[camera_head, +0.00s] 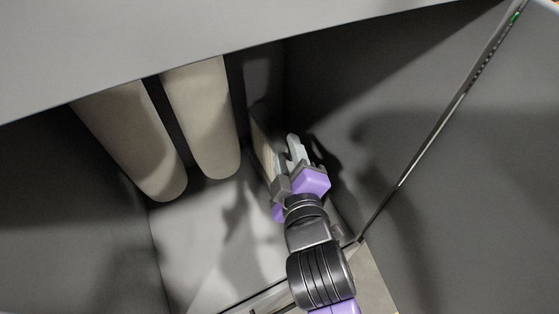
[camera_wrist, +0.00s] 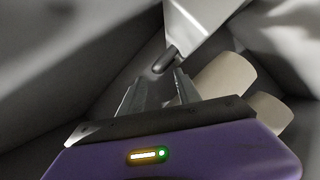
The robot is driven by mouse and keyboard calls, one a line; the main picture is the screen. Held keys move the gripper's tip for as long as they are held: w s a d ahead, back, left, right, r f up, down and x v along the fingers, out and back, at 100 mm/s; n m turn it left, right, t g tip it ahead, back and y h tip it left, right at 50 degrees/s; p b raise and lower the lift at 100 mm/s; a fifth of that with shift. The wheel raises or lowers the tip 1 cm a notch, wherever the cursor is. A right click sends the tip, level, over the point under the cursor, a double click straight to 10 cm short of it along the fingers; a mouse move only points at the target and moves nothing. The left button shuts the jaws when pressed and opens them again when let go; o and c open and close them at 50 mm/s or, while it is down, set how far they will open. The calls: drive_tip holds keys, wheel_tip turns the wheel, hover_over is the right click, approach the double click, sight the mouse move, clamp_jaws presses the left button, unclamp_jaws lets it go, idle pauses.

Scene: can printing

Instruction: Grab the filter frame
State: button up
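My gripper (camera_head: 287,152) reaches into an open grey cabinet, just right of the hanging beige cylinders. In the wrist view my gripper (camera_wrist: 157,80) has its two fingers apart with nothing between them. In the head view a narrow pale strip of the filter frame (camera_head: 263,149) shows left of the fingers; the rest is hidden by my gripper. I cannot tell whether a finger touches the handle.
Two beige rounded cylinders (camera_head: 128,140) and (camera_head: 203,118) hang inside the cabinet to the left of my gripper. The cabinet's right wall (camera_head: 385,110) and its front edge are close to my arm. The cabinet floor (camera_head: 205,235) below the cylinders is clear.

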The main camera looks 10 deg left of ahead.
sight(283, 136)
drive_tip(key=p+x, duration=0.2)
drive_tip(key=x, duration=0.5)
drive_tip(key=shift+w+a+r, duration=0.15)
drive_tip(key=shift+w, duration=0.1)
clamp_jaws()
idle(1.1)
